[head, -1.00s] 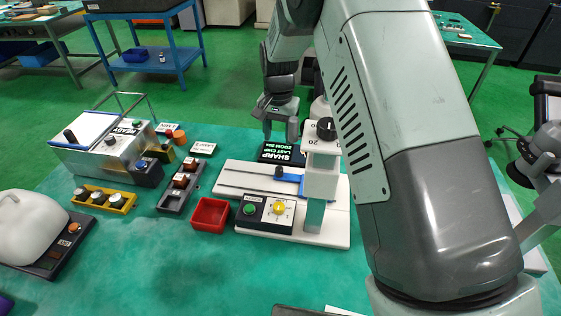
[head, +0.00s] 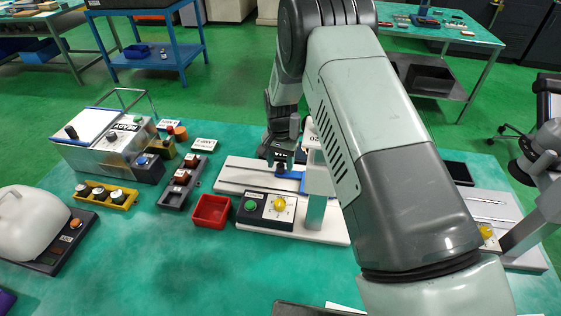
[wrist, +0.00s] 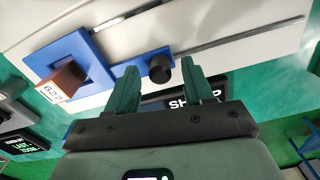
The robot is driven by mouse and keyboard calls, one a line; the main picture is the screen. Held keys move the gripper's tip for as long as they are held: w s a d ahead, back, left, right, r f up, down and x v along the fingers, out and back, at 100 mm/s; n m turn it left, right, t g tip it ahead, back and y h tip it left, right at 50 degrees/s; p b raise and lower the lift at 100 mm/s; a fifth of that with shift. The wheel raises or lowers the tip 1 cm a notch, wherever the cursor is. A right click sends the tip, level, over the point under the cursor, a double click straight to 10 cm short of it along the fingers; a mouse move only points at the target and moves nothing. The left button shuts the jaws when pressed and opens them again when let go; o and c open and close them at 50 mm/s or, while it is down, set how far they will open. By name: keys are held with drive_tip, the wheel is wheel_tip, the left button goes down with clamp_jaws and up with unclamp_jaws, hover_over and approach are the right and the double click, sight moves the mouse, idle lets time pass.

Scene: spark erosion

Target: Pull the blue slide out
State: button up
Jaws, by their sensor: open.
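The blue slide (head: 291,174) lies along the slot of a white machine bed; my arm hides its right part in the head view. In the wrist view, the blue slide (wrist: 120,58) has a square frame around a brown block (wrist: 61,81) marked 627. A black round knob (wrist: 162,69) stands on its narrow end. My gripper (head: 281,158) is over that end. In the wrist view my gripper (wrist: 158,72) is open, with one green finger on either side of the knob; I see gaps, and it grips nothing.
The white bed (head: 232,178) has a slot running left of the slide. A red tray (head: 210,211) and a dark switch block (head: 182,184) stand to the left. A machine column (head: 318,190) rises close on the right.

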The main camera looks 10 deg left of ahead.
clamp_jaws()
idle(0.3)
drive_tip(key=a, duration=1.5)
drive_tip(key=shift+d, duration=0.1)
unclamp_jaws()
drive_tip(key=shift+r, duration=0.1)
wheel_tip(320, 180, up, 11)
drive_tip(key=shift+f, duration=0.2)
